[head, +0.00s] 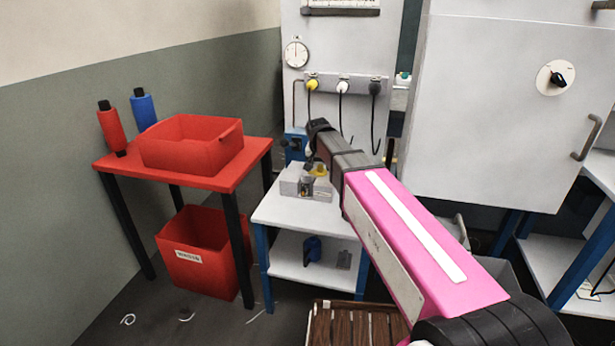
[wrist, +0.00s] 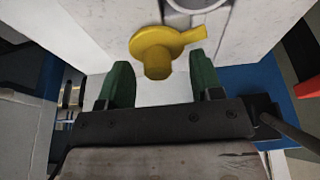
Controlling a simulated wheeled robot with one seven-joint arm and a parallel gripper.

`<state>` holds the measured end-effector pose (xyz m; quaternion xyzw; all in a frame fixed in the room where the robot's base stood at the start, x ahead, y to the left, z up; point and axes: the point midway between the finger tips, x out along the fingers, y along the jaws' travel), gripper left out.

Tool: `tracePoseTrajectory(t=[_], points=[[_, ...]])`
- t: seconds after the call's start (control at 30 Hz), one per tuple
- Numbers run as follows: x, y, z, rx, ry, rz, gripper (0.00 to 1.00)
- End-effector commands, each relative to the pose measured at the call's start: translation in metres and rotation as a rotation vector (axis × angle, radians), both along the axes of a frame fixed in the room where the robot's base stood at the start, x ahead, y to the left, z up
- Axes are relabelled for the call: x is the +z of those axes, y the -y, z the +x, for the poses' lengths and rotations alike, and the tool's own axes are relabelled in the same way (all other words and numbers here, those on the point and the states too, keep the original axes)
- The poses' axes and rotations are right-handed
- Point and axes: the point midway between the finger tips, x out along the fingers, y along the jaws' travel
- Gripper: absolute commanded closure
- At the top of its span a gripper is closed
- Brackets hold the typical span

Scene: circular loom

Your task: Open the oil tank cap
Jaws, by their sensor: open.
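The yellow oil tank cap (wrist: 157,60), with a side handle pointing right, shows in the wrist view just ahead of my gripper (wrist: 161,66). The two green fingers are apart, one to the left of the cap and one to its right. The cap appears between or just beyond the fingertips; contact is not visible. In the head view the cap (head: 319,170) is a small yellow spot on a grey unit (head: 290,186) on the white table. My gripper is small there and hard to make out beside the cap.
The white two-shelf table (head: 275,217) stands against the machine panel (head: 330,50) with its plugs and cables. A red table (head: 222,180) with a red bin (head: 190,155) and bobbins stands left. A wooden pallet (head: 350,325) lies on the floor in front.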

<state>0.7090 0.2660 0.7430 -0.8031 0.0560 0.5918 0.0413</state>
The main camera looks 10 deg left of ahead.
Motion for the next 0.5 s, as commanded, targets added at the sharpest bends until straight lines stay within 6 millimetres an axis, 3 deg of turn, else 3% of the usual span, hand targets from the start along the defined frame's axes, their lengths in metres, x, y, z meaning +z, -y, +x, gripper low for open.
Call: tracePoseTrajectory(t=[0.5], points=[[0.035, -0.007, -0.054, 0.001, 0.001, 0.001, 0.4]])
